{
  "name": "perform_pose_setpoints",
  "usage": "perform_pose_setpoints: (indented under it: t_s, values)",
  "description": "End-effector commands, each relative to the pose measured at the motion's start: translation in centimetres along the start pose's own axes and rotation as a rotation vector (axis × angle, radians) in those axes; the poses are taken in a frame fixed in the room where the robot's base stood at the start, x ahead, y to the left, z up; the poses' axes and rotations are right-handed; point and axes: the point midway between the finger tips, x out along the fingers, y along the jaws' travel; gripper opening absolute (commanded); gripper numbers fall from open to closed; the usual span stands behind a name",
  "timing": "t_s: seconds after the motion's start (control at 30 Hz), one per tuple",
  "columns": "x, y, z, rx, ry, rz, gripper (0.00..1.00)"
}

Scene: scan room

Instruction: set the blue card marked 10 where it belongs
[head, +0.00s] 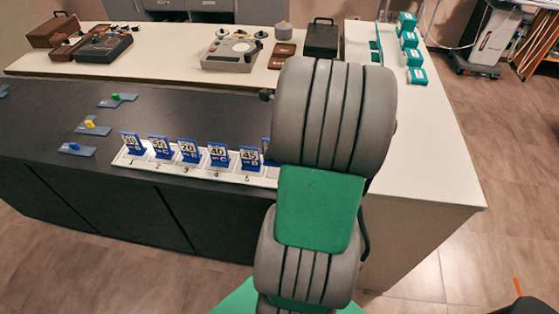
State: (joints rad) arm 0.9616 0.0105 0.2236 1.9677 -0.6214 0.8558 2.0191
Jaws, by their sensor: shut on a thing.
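A white rack (135,161) with numbered places stands on the dark counter. Several blue cards stand upright in it, the readable ones marked 50 (159,147), 20 (188,151), 40 (219,155) and 45 (249,159). The leftmost card (132,143) is hard to read. A sliver of blue (266,147) shows beside my arm, past the 45 card; its marking is hidden. I cannot make out a card marked 10. My arm covers the right end of the rack, and my gripper is hidden behind it.
Small grey-blue plates with green (116,98), yellow (90,124) and blue (73,148) pieces lie left on the dark counter. A grey device (230,55) and dark boxes stand on the back counter. Teal boxes (409,40) line the right white counter, whose near part is clear.

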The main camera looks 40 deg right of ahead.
Motion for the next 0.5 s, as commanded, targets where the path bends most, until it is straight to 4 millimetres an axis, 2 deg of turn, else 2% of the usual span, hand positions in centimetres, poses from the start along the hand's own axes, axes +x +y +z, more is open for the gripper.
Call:
perform_pose_setpoints:
  t_s: [0.03, 0.2, 0.37, 0.5]
  values:
    - [1.3, -0.8, -1.0, 0.004, 0.0, 0.006, 0.0]
    - [3.6, -3.1, -3.0, 0.001, 0.0, 0.004, 0.0]
    - [4.7, -4.1, -4.0, -0.001, -0.001, 0.003, 0.0]
    - [6.9, -4.0, -4.8, -0.001, -0.001, 0.006, 0.0]
